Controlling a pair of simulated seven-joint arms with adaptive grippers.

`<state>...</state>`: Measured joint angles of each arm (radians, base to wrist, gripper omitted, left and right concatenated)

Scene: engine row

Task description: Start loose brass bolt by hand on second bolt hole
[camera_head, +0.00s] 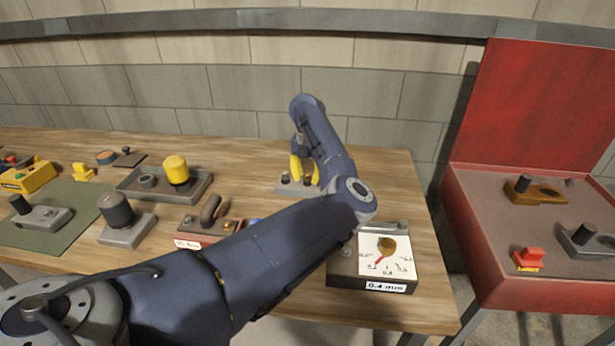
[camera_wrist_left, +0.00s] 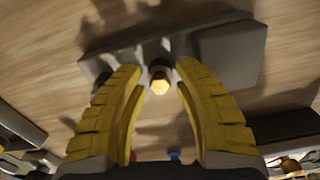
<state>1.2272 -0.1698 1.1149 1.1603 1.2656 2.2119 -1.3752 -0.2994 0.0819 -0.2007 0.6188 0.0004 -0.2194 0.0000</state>
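My left gripper (camera_head: 304,175) reaches over the back right of the wooden table, with its yellow fingers pointing down at a small grey block (camera_head: 283,189). In the left wrist view the fingers (camera_wrist_left: 159,72) are apart, one on each side of a brass bolt (camera_wrist_left: 159,84) with a hexagonal head. A gap shows between the bolt and each finger. The bolt stands at the edge of the grey block (camera_wrist_left: 96,66), which has a taller part at the right. The bolt's shank and the hole under it are hidden. My right gripper is in neither view.
A dial gauge box (camera_head: 350,268) marked 0.4 mm stands at the table's front right, beneath my left arm. A grey tray (camera_head: 133,192) with a yellow-capped part, a grey fixture (camera_head: 125,236) and a green mat (camera_head: 75,231) lie left. A red case (camera_head: 490,270) stands right.

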